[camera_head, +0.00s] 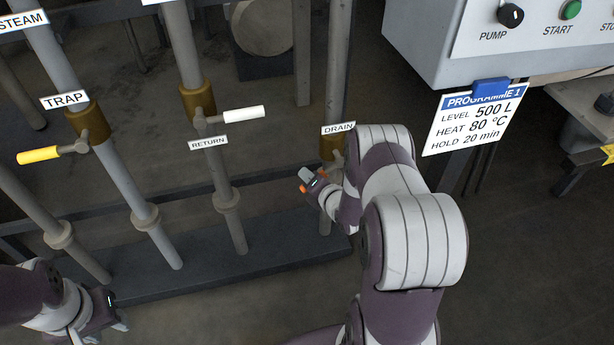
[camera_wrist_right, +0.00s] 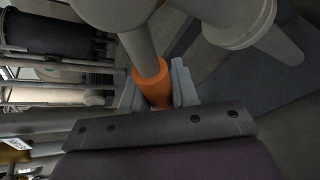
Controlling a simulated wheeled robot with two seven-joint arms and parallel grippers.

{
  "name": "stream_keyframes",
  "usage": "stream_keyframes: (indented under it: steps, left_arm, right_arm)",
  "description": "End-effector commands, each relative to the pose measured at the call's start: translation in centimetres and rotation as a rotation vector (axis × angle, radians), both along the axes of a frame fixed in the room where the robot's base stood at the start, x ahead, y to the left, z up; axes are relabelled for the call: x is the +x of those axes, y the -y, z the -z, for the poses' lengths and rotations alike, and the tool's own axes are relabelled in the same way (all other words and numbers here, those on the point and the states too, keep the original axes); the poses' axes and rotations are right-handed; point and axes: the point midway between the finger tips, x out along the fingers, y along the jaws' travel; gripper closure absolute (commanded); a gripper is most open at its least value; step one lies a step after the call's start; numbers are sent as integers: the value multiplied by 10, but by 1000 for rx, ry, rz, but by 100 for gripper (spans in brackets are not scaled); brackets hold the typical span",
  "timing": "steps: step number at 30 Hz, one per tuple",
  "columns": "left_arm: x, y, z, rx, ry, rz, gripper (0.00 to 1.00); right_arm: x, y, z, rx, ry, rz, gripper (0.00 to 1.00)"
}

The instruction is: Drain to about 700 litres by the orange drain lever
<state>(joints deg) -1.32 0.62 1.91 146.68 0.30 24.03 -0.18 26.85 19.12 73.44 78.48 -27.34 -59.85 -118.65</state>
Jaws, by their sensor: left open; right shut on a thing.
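The orange drain lever (camera_wrist_right: 152,84) sits between the fingers of my right gripper (camera_wrist_right: 156,90) in the right wrist view; the gripper is shut on it. In the head view my right gripper (camera_head: 312,184) is just below the DRAIN label (camera_head: 338,128), and my arm and hand hide most of the lever and its valve. My left gripper (camera_head: 108,318) is open and empty at the lower left, away from the pipes. No litre readout is in view.
The TRAP pipe has a yellow lever (camera_head: 38,155); the RETURN pipe has a white lever (camera_head: 244,114). A control box (camera_head: 470,50) with a pump knob and green START button is at the upper right. A card (camera_head: 475,118) below it reads level 500 L.

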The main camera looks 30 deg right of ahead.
Motion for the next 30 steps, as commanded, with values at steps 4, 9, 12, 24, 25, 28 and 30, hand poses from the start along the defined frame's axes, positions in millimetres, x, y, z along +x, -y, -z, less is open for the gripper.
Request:
stream_keyframes:
  steps: [4, 9, 12, 24, 25, 28, 30]
  left_arm:
    - [0, 0, 3, 0, 0, 0, 57]
    - [0, 0, 4, 0, 0, 0, 57]
    - [0, 0, 4, 0, 0, 0, 57]
    - [0, 0, 4, 0, 0, 0, 57]
    - [0, 0, 4, 0, 0, 0, 57]
    - [0, 0, 4, 0, 0, 0, 57]
    - [0, 0, 4, 0, 0, 0, 57]
  right_arm:
    - [-1, 4, 6, -61, -17, 1, 100]
    - [-2, 7, 8, -106, -27, 2, 100]
    - [-2, 8, 9, -118, -29, 1, 100]
    - [-2, 8, 9, -125, -31, 2, 100]
    - [-2, 8, 9, -125, -31, 2, 68]
    - [-2, 8, 9, -124, -31, 2, 50]
    - [-2, 8, 9, -125, -30, 1, 50]
